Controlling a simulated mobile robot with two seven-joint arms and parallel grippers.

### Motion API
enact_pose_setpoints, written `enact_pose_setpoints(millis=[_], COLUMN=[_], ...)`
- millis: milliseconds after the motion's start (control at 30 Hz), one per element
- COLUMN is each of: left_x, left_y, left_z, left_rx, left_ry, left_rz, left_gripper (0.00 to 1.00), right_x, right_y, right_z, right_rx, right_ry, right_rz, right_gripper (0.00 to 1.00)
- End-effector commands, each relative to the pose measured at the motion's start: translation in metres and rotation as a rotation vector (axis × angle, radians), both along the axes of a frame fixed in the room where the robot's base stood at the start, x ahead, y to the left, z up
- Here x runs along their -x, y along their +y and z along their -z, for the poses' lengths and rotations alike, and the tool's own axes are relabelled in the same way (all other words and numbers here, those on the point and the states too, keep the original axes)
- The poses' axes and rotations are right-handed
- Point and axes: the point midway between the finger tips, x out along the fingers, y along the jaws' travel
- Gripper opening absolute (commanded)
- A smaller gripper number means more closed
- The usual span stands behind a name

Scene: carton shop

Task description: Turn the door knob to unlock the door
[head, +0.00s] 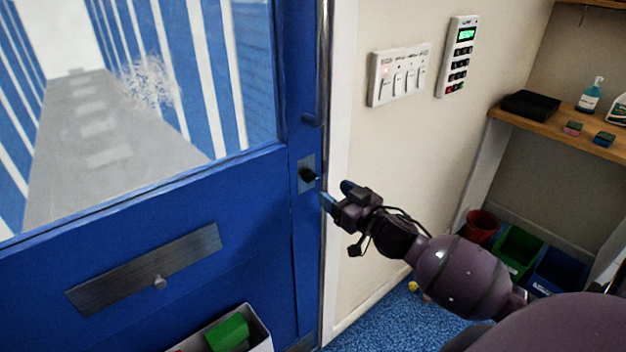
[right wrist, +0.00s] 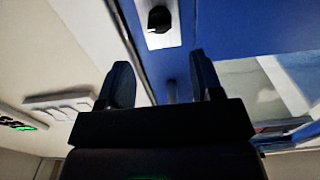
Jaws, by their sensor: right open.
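The blue door (head: 262,215) fills the left of the head view and looks closed. My right gripper (head: 337,193) is just right of the knob and slightly lower, open and empty, with blue fingertips. In the right wrist view the knob (right wrist: 159,18) shows at the top, beyond the two spread fingers (right wrist: 160,82); the fingers do not appear to touch it. My left gripper is not in view.
A switch panel (head: 399,74) and a keypad with a green display (head: 459,57) are on the wall right of the door. A wooden shelf (head: 556,127) holds bottles and sponges. Bins (head: 519,249) stand below it. A grey box (head: 258,328) is at the door's foot.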

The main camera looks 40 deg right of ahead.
Motion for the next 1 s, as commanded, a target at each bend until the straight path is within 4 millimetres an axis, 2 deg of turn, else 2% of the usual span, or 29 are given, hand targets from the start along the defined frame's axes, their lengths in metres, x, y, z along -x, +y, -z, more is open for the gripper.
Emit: enact_pose_setpoints(millis=[300,500,700,1000], left_x=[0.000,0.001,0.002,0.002], left_y=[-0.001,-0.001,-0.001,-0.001], left_z=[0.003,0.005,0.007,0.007], left_rx=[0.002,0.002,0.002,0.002], left_ry=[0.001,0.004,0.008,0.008], left_rz=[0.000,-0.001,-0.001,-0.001], left_gripper=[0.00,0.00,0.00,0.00], right_x=[-0.048,-0.070,-0.081,-0.083], right_y=[0.004,0.006,0.007,0.007], right_z=[0.000,0.001,0.001,0.001], right_rx=[0.000,0.001,0.001,0.001], right_ry=[0.000,0.001,0.002,0.002], right_rz=[-0.001,-0.001,0.000,0.000], right_gripper=[0.60,0.60,0.60,0.60])
